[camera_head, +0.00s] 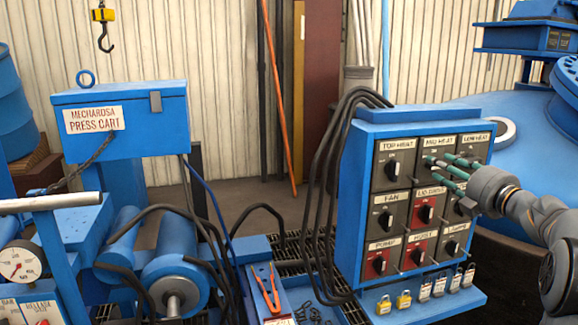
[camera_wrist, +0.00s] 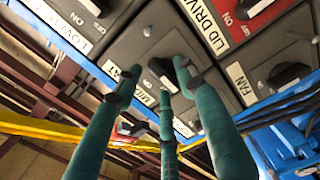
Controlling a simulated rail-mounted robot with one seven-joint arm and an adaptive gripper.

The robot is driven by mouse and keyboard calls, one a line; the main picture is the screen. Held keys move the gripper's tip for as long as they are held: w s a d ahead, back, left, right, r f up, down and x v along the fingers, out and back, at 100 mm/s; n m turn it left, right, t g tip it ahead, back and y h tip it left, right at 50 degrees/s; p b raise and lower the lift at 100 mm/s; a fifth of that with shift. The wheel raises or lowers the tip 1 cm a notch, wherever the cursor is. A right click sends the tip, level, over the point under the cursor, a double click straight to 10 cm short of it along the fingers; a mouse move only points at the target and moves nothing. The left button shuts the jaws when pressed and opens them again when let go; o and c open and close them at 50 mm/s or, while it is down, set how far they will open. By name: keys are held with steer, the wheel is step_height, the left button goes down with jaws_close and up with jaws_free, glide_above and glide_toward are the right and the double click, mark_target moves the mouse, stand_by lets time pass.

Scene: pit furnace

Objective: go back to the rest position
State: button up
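My gripper (camera_head: 447,166) is in front of the upper middle of the blue control panel (camera_head: 358,180), next to the MID HEAT switch. In the wrist view its three green fingers (camera_wrist: 152,80) are spread apart around the black MID HEAT knob (camera_wrist: 163,72). The right fingertip looks very close to the knob; I cannot tell if it touches. The left fingertip stands clear of it. The fingers hide part of the MID HEAT label. In the head view the fingers and wrist cover parts of the MID HEAT and LOW HEAT switches.
Other switches surround the fingers, including LID DRIVE (camera_head: 424,208) and FAN (camera_head: 386,219). Several padlocks (camera_head: 403,300) hang on the panel's lower ledge. Black cables (camera_head: 322,190) run down its left side. A press cart (camera_head: 120,120) stands left and a crane hook (camera_head: 104,38) hangs above.

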steer(key=shift+w, duration=0.35)
